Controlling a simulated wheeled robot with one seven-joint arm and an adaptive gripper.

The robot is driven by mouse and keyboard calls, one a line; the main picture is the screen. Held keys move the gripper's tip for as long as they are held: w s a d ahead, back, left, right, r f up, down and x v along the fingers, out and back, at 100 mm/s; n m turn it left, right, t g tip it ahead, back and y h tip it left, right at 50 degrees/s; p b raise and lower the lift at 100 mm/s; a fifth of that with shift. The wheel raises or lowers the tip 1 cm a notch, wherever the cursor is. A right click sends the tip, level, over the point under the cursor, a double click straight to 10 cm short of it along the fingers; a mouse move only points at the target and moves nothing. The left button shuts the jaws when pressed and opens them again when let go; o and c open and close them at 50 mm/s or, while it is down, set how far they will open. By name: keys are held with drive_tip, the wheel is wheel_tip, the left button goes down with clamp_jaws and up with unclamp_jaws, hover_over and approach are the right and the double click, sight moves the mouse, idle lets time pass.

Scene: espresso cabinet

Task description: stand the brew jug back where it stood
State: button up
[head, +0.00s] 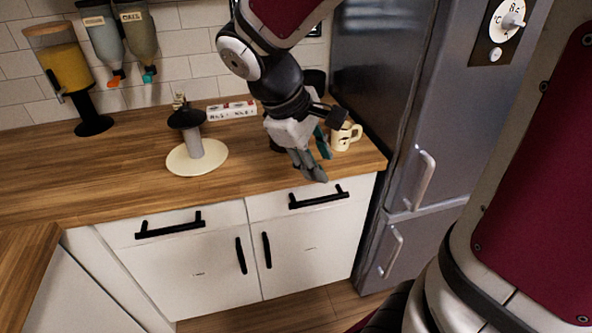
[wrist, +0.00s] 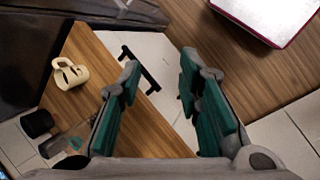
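My gripper (head: 320,163) hangs over the front right of the wooden counter (head: 70,180), fingers pointing down. In the wrist view its two teal-padded fingers (wrist: 160,80) are spread wide, with nothing between them. I cannot identify the brew jug with certainty. A greyish, see-through shape (wrist: 66,142) beside a black round thing (wrist: 36,122) shows at lower left in the wrist view, partly behind my gripper. In the head view, my arm hides most of that area.
A grey post with a black top (head: 187,118) rises from a cream disc (head: 180,165) left of my gripper. A white box strip (head: 232,110) lies near the wall. The fridge (head: 420,130) bounds the right. The counter's front left is clear.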

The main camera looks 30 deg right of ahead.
drive_tip(key=s+a+r+m+t+y, duration=0.5)
drive_tip(key=s+a, duration=0.3)
drive_tip(key=s, duration=0.2)
drive_tip(key=shift+a+r+m, duration=0.3)
drive_tip(key=shift+r, duration=0.25)
drive_tip(key=shift+d, duration=0.1)
